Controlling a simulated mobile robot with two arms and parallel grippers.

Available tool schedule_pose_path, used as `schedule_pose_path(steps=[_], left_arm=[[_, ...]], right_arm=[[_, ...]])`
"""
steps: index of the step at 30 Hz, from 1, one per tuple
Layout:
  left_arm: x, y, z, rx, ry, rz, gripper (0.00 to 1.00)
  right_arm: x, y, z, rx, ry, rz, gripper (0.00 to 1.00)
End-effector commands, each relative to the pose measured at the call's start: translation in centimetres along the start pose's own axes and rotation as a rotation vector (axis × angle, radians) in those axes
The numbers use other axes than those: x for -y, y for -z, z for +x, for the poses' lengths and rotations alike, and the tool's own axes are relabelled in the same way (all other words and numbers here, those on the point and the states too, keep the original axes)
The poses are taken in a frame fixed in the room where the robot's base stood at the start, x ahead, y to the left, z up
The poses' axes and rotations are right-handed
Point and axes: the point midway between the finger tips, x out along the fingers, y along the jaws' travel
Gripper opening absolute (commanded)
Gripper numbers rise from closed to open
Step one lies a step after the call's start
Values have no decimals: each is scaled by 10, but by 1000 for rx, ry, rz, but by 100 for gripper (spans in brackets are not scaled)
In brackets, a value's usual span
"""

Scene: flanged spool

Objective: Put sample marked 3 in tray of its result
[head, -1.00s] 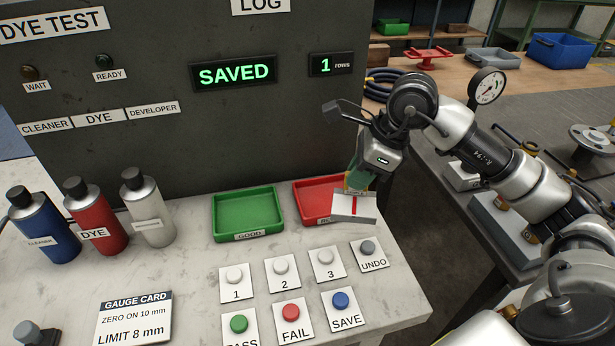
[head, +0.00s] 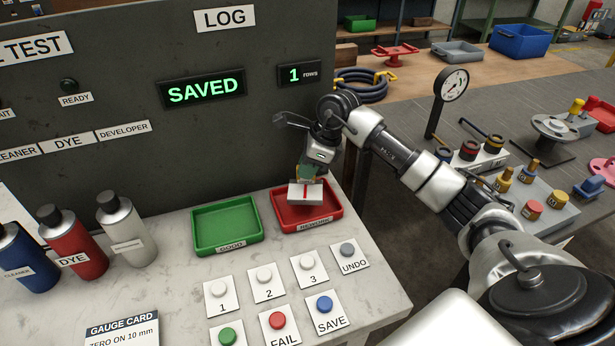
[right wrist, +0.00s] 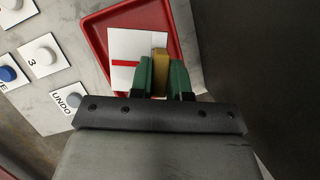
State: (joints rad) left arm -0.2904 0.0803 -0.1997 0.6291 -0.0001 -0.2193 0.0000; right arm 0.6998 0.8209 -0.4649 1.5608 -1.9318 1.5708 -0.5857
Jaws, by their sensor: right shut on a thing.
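The sample (head: 305,194) is a pale block with a red line on its face and a yellow grip part. My right gripper (head: 307,175) is shut on it and holds it over the red tray marked REWORK (head: 331,211). In the right wrist view the green fingers (right wrist: 161,75) close on the yellow part (right wrist: 159,58), with the white face (right wrist: 127,44) beside it over the red tray (right wrist: 97,37). I cannot tell whether the sample touches the tray floor. The number on it is not readable. The green tray marked GOOD (head: 227,212) is empty. My left gripper is not in view.
The panel display (head: 203,89) reads SAVED and the rows display (head: 299,74) reads 1. Buttons including UNDO (head: 347,250), FAIL (head: 278,320) and SAVE (head: 324,303) lie in front of the trays. Bottles (head: 70,240) stand left. A side table with fittings (head: 540,195) stands right.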

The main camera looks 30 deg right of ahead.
Motion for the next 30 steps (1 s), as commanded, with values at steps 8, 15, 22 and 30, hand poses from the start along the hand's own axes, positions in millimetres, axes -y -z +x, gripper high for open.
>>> schedule_pose_path(steps=[8,15,22,30], left_arm=[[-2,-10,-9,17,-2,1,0],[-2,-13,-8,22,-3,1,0],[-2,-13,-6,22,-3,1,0],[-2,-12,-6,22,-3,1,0]], right_arm=[[-1,13,31,1,-2,2,0],[0,14,34,2,1,0,0],[0,16,37,-1,0,1,31],[-1,16,37,-1,-1,1,42]])
